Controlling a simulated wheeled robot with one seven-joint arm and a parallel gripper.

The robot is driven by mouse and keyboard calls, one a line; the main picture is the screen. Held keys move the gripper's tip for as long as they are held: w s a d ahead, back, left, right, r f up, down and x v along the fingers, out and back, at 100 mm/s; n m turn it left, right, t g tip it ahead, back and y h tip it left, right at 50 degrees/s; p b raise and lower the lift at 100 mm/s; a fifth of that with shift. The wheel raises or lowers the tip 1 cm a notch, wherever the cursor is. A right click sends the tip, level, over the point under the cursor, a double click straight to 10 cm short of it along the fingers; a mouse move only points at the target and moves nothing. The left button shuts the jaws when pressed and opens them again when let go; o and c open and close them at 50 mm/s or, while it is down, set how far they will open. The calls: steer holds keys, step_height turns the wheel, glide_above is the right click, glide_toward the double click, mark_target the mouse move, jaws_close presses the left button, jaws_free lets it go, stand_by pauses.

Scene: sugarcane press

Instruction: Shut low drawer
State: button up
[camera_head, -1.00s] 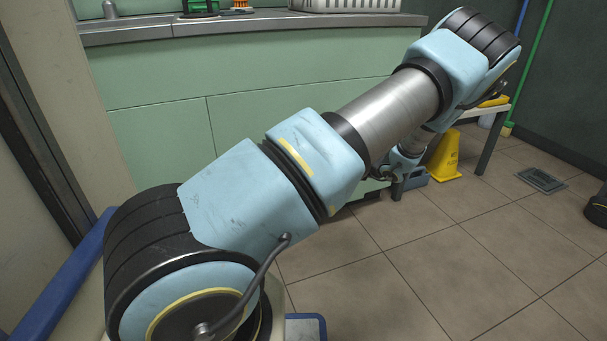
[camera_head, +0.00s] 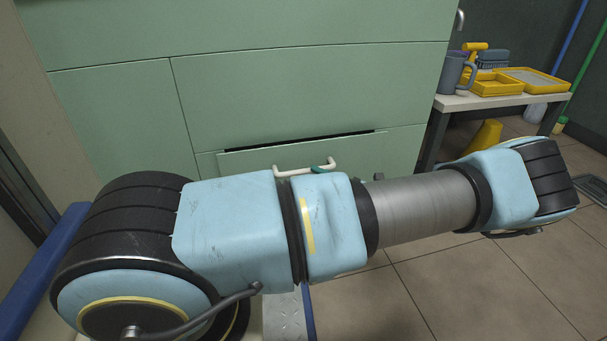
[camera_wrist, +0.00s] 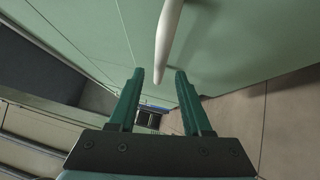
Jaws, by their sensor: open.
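The low drawer (camera_head: 250,161) is a pale green front low on the cabinet. A dark gap along its top edge shows it slightly open. Its cream bar handle (camera_head: 290,169) shows just above my arm. In the wrist view the handle (camera_wrist: 168,40) lies between and just beyond the green fingertips. My gripper (camera_wrist: 159,75) is open, with its two fingers apart on either side of the handle. In the head view my arm hides most of the gripper and the lower drawer front; only a bit of green finger shows at the handle.
The green cabinet (camera_head: 300,90) has closed panels above and beside the drawer. A side table (camera_head: 465,102) at the right carries yellow trays (camera_head: 497,85) and a grey jug (camera_head: 453,75). A yellow object (camera_head: 486,137) stands beneath it. Tiled floor is free at the lower right.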

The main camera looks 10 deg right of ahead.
mark_target(293, 147)
steer(key=shift+b+x, duration=0.6)
steer(key=shift+x, duration=1.9)
jaws_close()
